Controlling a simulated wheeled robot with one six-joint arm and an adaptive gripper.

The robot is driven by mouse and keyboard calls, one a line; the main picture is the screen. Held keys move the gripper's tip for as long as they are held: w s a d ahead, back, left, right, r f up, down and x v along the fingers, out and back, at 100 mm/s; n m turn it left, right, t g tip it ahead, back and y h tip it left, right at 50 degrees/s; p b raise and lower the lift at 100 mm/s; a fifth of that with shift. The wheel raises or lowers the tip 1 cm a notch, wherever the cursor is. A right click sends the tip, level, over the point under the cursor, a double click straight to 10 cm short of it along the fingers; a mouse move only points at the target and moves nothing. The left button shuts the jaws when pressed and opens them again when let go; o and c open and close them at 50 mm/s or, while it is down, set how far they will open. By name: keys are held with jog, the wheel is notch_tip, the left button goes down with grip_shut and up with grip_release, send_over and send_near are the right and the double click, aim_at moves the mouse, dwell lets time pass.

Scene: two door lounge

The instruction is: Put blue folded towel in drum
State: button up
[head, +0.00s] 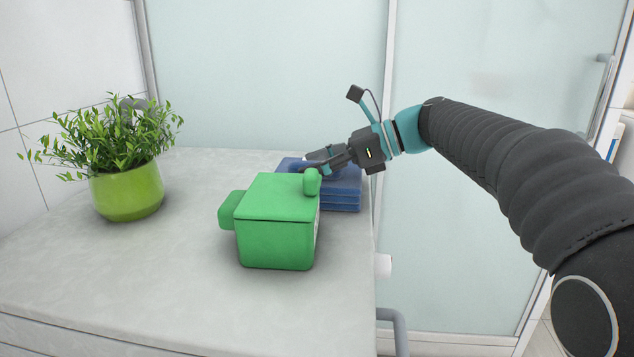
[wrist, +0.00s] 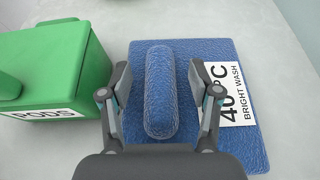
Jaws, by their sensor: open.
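The blue folded towel (head: 343,193) lies on the grey counter, partly hidden behind a green box in the head view. In the wrist view the blue folded towel (wrist: 222,60) is seen from above, with a raised blue roll along its middle and a white label reading "40°C BRIGHT WASH". My gripper (head: 312,163) is over the towel. In the wrist view my gripper (wrist: 160,85) is open, with one finger on each side of the raised roll. I cannot tell whether the fingers touch it. No drum shows in either view.
The green box (head: 275,227), labelled "PODS" in the wrist view (wrist: 60,75), stands close beside the towel. A plant in a green pot (head: 127,190) stands at the left of the counter (head: 170,270). The front left of the counter is clear. Glass panels (head: 270,70) stand behind.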

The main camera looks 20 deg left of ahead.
grip_shut()
jog(key=shift+r, duration=0.1)
dwell(0.3)
